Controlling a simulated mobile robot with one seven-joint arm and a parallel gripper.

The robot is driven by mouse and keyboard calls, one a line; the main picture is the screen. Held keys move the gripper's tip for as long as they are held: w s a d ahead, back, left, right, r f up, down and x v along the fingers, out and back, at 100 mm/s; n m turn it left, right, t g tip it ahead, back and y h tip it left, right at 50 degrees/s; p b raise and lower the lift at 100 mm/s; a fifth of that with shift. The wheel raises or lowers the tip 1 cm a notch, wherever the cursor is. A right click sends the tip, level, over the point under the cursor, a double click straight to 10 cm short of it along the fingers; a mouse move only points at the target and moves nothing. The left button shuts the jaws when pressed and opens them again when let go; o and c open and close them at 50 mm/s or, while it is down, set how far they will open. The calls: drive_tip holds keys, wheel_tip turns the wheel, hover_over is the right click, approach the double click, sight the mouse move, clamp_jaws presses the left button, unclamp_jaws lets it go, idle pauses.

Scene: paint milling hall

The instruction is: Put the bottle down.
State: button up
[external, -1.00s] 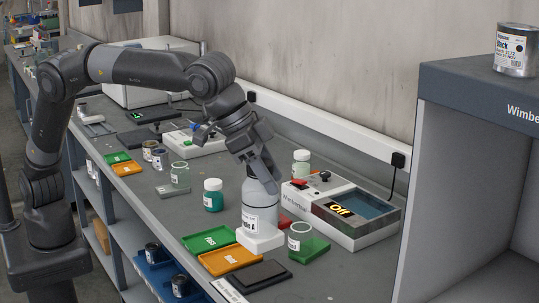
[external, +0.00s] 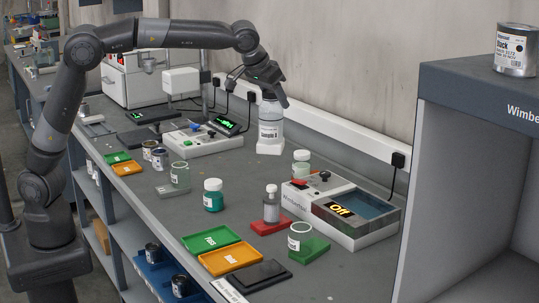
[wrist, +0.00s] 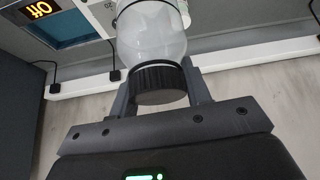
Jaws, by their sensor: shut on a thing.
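The bottle (external: 270,131), white with a printed Sample A label and a square white foot, stands upright near the wall at the back of the bench. My gripper (external: 270,97) comes down on its top from above, with its jaws shut on it. In the wrist view the bottle's pale shoulder (wrist: 150,32) and black cap (wrist: 160,84) are between my fingers (wrist: 160,72). The foot appears at bench level; I cannot tell whether it touches the bench. The cap is hidden by my gripper in the external view.
Left of the bottle is a white device with a green display (external: 226,124). In front are a teal jar (external: 213,196), a small bottle (external: 271,207) on a red tray (external: 272,228), and an instrument reading Off (external: 360,235). White trunking (external: 340,141) runs behind. Bare bench lies around the foot.

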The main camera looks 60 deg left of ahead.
drive_tip(key=w+a+n+y, duration=0.2)
drive_tip(key=a+n, duration=0.2)
drive_tip(key=a, duration=1.8)
drive_tip(key=w+a+f, duration=0.4)
drive_tip(key=a+f, duration=0.7)
drive_tip(key=f, duration=0.1)
drive_tip(key=shift+w+f+g, duration=0.3)
drive_tip(key=shift+w+f, duration=0.05)
drive_tip(key=shift+w, duration=0.05)
drive_tip(key=shift+f, duration=1.8)
drive_tip(key=shift+c, duration=0.2)
drive_tip(key=shift+f, duration=0.1)
drive_tip(key=o, duration=1.4)
